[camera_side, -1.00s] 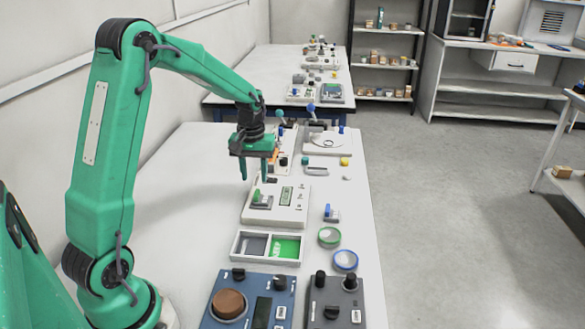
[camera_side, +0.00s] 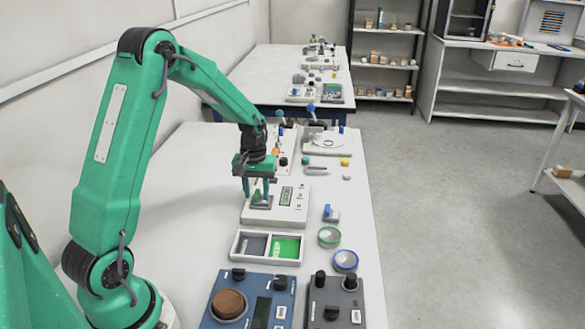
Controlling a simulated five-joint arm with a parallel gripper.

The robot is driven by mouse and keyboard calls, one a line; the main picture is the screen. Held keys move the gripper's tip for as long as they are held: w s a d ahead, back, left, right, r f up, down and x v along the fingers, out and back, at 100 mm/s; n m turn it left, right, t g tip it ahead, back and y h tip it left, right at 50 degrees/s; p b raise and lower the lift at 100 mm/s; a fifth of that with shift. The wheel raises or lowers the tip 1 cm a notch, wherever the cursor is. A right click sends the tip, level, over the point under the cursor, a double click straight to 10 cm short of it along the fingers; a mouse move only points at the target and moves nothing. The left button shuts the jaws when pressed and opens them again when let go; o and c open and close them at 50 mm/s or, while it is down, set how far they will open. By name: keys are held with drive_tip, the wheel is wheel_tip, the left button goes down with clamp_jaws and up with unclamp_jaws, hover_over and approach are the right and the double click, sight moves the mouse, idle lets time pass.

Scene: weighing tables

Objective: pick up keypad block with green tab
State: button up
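The keypad block with the green tab (camera_side: 261,204) is a small grey block standing on the pan of a white scale (camera_side: 290,212). Its green tab points up. My gripper (camera_side: 257,194) is low over it with its fingers pointing down and apart. One finger is left of the tab and the other is near its right side. The fingers partly cover the block, and I cannot tell whether they touch it.
A white tray (camera_side: 234,246) with a grey and a green compartment lies in front of the scale. A blue-tabbed block (camera_side: 331,214), a green ring (camera_side: 329,237) and a blue ring (camera_side: 345,261) are to the right. Blue (camera_side: 247,300) and dark grey (camera_side: 336,302) control boxes stand nearest.

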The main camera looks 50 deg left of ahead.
sight(257, 193)
idle(0.4)
clamp_jaws()
drive_tip(key=shift+r, duration=0.15)
drive_tip(key=shift+r, duration=0.4)
wheel_tip(257, 193, up, 3)
drive_tip(key=shift+r, duration=0.1)
drive_tip(key=s+d+r, duration=0.1)
drive_tip(key=d+r, duration=0.5)
drive_tip(key=d, duration=0.5)
drive_tip(key=shift+s+d+r, duration=0.3)
drive_tip(key=shift+r, duration=0.1)
